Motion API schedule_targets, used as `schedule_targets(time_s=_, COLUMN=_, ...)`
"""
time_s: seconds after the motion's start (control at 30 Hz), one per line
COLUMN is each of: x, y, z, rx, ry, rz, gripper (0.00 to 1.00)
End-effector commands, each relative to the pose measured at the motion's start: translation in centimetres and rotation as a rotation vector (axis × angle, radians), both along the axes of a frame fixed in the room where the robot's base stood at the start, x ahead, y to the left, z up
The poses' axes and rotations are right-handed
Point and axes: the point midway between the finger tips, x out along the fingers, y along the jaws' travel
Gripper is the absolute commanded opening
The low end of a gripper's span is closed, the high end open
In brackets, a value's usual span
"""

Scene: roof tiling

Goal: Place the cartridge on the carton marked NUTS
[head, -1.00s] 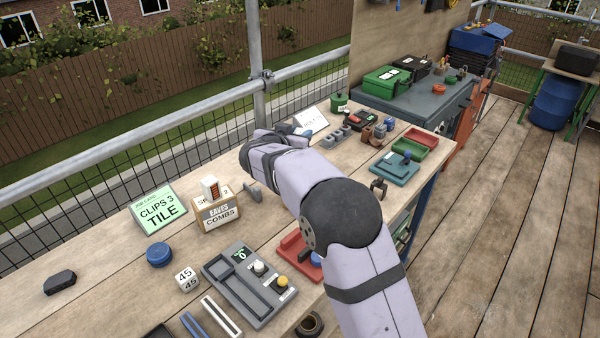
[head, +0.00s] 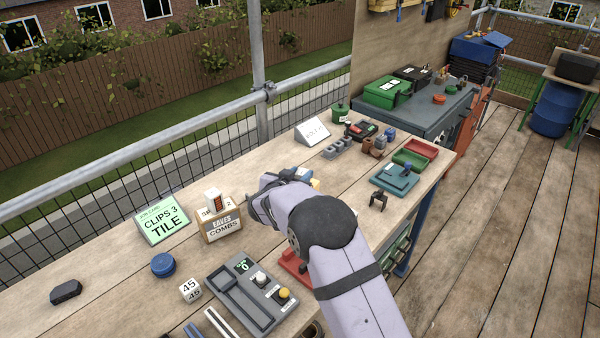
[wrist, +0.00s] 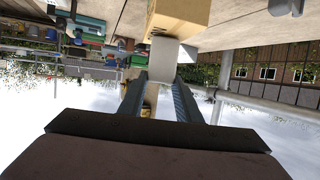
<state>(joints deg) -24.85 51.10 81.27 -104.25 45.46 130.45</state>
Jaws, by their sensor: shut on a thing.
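My gripper (wrist: 160,80) is shut on a pale grey block, seemingly the cartridge (wrist: 163,58), in the wrist view. A tan carton (wrist: 180,14) lies just beyond the held block there; I cannot tell whether they touch. In the head view my wrist hides the fingertips and the held thing. A sliver of a yellowish thing (head: 315,184) shows behind my wrist. A carton marked EAVES COMBS (head: 222,228) stands left of my wrist, with a white block with an orange patch (head: 212,201) on top. No NUTS marking is readable.
A green CLIPS 3 TILE sign (head: 163,219), a blue round lid (head: 163,265) and a white 45 cube (head: 190,291) stand on the bench to the left. A grey device (head: 250,293) lies in front. A white sign (head: 313,131) and grey blocks (head: 337,148) stand behind.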

Motion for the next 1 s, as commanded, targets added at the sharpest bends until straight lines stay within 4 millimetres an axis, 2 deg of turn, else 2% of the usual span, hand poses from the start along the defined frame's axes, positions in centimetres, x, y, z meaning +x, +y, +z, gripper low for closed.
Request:
schedule_targets(time_s=0.57, x=0.02, y=0.01, z=-0.51, rx=0.002, ry=-0.002, rz=0.000, gripper=0.08)
schedule_targets(time_s=0.6, x=0.01, y=0.01, z=-0.45, rx=0.002, ry=-0.001, rz=-0.001, gripper=0.35)
schedule_targets(time_s=0.67, x=0.01, y=0.01, z=-0.41, rx=0.001, ry=0.000, rz=0.000, gripper=0.49)
schedule_targets(time_s=1.0, x=0.01, y=0.01, z=-0.33, rx=0.001, ry=0.000, rz=0.000, gripper=0.49)
